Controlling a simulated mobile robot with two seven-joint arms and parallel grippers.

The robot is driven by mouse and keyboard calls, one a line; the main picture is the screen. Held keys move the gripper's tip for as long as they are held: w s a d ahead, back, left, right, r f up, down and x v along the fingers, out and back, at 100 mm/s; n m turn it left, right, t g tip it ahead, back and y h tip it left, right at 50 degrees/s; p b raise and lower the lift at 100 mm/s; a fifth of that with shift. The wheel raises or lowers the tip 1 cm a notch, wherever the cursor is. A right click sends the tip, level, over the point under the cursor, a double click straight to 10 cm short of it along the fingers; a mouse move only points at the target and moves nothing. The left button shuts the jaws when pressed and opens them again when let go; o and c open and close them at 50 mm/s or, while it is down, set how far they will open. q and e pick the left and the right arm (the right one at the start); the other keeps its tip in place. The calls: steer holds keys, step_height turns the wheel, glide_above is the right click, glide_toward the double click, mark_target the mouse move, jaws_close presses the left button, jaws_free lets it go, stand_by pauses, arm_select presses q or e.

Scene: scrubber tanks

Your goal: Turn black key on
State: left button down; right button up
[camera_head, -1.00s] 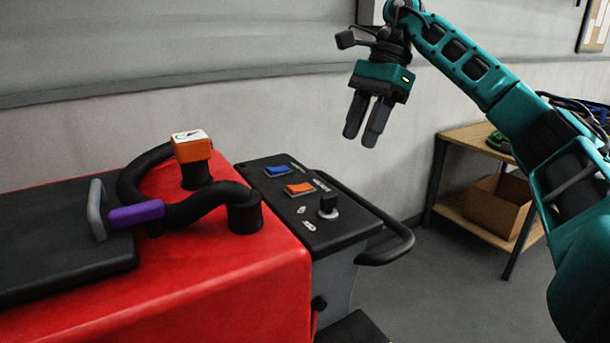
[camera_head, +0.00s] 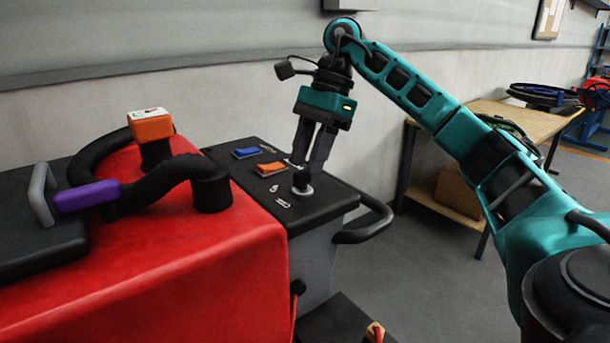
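The black key (camera_head: 301,180) stands on a pale round base on the black control panel (camera_head: 330,200) of the red machine. My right gripper (camera_head: 307,166) points down just above and behind the key, with a gap between its two dark fingers. The fingertips overlap the key's top in the picture, and I cannot tell whether they touch it. My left gripper is not in view.
A blue switch (camera_head: 246,153) and an orange switch (camera_head: 270,169) sit left of the key. A black handle bar (camera_head: 372,222) curves out at the panel's right. The red machine top (camera_head: 150,245) carries a black hose (camera_head: 160,182) with a purple grip (camera_head: 87,196). A wooden table (camera_head: 520,120) stands at right.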

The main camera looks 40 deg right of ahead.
mark_target(302, 177)
steer(key=shift+x, duration=1.05)
jaws_close()
